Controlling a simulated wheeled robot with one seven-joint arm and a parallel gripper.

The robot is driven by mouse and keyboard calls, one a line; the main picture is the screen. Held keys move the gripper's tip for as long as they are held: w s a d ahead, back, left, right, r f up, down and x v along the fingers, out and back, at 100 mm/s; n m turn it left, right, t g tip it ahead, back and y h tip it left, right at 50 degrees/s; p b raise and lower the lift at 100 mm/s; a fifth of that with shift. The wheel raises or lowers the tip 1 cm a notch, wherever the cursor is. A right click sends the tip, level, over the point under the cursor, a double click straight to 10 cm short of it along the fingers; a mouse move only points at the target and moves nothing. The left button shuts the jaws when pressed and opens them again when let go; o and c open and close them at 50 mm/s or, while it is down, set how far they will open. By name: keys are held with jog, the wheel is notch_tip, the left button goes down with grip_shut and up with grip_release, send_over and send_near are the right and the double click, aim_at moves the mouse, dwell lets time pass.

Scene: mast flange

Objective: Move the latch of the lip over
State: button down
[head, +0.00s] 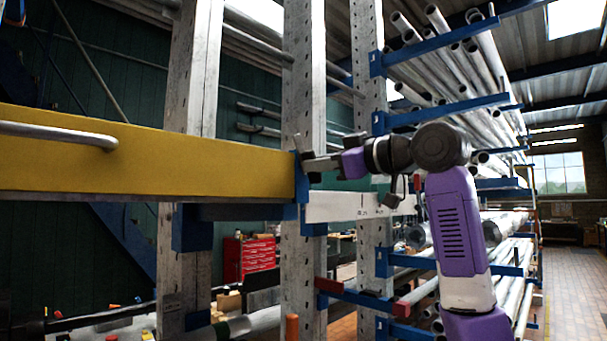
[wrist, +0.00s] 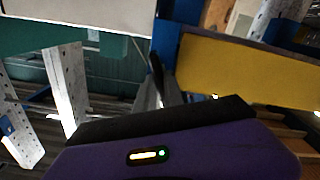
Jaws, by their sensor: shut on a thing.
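A blue upright lip (head: 301,186) stands at the right end of the yellow beam, against a grey perforated post. Its latch (head: 298,143) shows as a small piece at the top of the lip, partly hidden by the fingers. My gripper (head: 309,164) reaches in from the right and is shut on the latch. In the wrist view, the blue lip (wrist: 165,40) is at top centre, and a thin dark piece (wrist: 157,72) rises from between the fingers beside it. The exact grip contact is too small to make out.
The yellow beam (head: 150,155) with a grey handle bar (head: 60,133) fills the left. A white marked rail (head: 345,206) runs right of the lip. Grey posts (head: 303,80) and blue rack arms with pipes (head: 445,60) stand close to my arm. The aisle (head: 565,290) at right is clear.

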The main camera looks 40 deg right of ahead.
jog(key=n, duration=1.3)
jog(key=shift+a+f+b, duration=0.25)
jog(key=shift+f+b, duration=0.1)
jog(key=shift+n, duration=0.3)
jog(key=c, duration=1.4)
grip_release()
jog(key=shift+c, duration=0.2)
jog(key=s+b, duration=0.2)
jog(key=s, duration=0.6)
jog(key=shift+w+d, duration=0.1)
jog(key=shift+d, duration=0.05)
